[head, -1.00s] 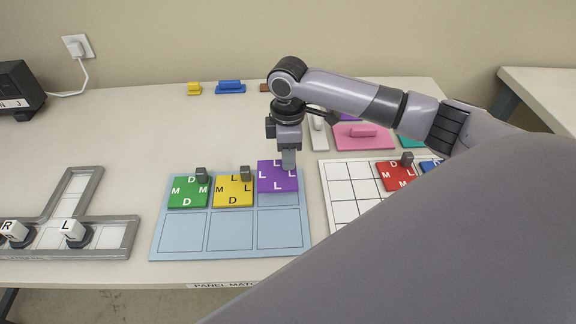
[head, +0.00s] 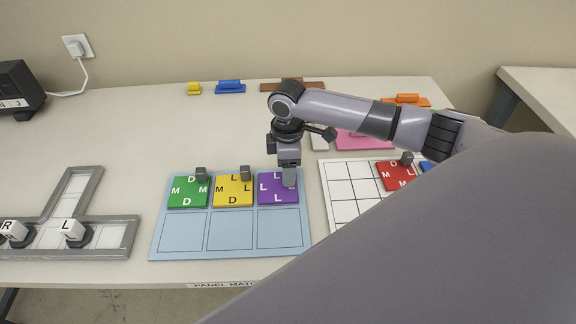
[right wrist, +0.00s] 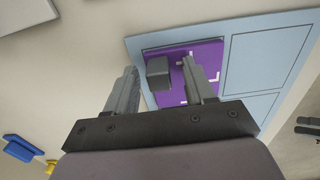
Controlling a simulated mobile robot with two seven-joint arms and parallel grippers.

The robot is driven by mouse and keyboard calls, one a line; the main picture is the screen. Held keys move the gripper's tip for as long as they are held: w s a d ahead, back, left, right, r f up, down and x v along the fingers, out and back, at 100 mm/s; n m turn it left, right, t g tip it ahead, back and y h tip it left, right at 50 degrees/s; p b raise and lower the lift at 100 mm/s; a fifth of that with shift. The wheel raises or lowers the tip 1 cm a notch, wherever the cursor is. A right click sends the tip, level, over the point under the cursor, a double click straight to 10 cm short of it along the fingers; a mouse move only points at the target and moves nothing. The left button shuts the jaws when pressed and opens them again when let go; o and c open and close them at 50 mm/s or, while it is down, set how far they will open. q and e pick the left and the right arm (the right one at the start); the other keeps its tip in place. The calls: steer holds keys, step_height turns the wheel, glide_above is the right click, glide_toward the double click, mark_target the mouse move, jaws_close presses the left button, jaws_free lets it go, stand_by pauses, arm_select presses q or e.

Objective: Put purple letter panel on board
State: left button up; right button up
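The purple letter panel (head: 272,196) with white L letters lies in the top right cell of the light blue board (head: 230,253), in line with the other panels. My right gripper (head: 289,182) is low over it. In the right wrist view the grey knob (right wrist: 158,72) of the purple panel (right wrist: 207,55) stands between the two fingers of the right gripper (right wrist: 162,85), with gaps at both sides, so the gripper is open. The gripper hides the knob in the head view. My left gripper is not in view.
A green panel (head: 183,200) and a yellow panel (head: 228,199) fill the board's other top cells; its bottom row is empty. A white grid board (head: 342,190) with a red panel (head: 391,181) is at right. A grey tray (head: 100,250) with letter blocks is at left.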

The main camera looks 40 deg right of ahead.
step_height(320, 180, up, 12)
steer(key=shift+r, duration=0.2)
stand_by(0.4)
stand_by(0.5)
